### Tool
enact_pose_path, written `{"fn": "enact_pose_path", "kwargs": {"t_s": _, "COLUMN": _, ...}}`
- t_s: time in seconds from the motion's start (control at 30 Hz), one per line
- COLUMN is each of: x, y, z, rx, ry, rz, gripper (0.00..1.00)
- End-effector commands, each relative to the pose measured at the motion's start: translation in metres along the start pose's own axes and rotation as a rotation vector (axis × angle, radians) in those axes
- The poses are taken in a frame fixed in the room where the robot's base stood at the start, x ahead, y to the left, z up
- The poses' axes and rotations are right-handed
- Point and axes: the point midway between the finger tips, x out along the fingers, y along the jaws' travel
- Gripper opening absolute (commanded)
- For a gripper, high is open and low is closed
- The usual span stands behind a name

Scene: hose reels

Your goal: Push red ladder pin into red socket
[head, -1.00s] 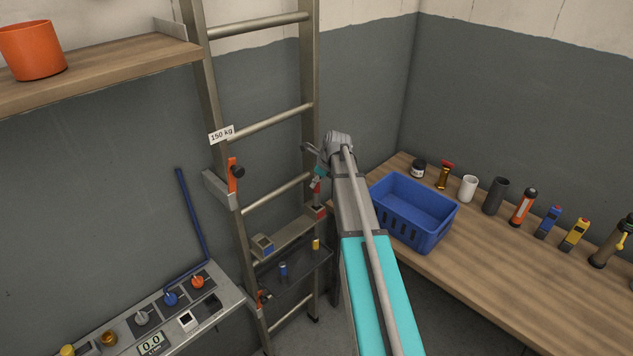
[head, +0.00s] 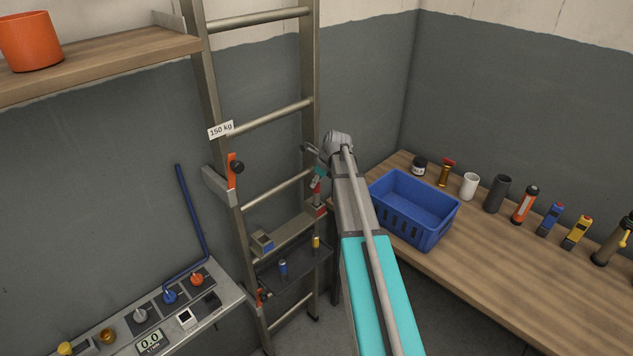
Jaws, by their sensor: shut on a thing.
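The red ladder pin (head: 316,190) is upright or nearly so at the ladder's right rail, held by my gripper (head: 319,178). The gripper is shut on it, partly hidden beside my arm. The red socket (head: 317,211) sits at the right end of a ledge on the ladder, directly below the pin. The pin's lower end is at or just above the socket; at this size I cannot tell whether it has entered.
A block with blue and yellow (head: 262,243) stands at the ledge's left end. A dark tray (head: 300,270) below holds a blue pin (head: 283,268) and a yellow pin (head: 316,242). The ladder rails stand close around the gripper. A blue basket (head: 415,208) stands on the bench at right.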

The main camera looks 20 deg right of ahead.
Motion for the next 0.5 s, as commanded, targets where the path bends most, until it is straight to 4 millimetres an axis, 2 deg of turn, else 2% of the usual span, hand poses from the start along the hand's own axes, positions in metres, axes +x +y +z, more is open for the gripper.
{"fn": "enact_pose_path", "kwargs": {"t_s": 0.5, "x": 0.0093, "y": 0.0, "z": -0.0038, "rx": 0.0, "ry": 0.0, "rz": 0.0, "gripper": 0.0}}
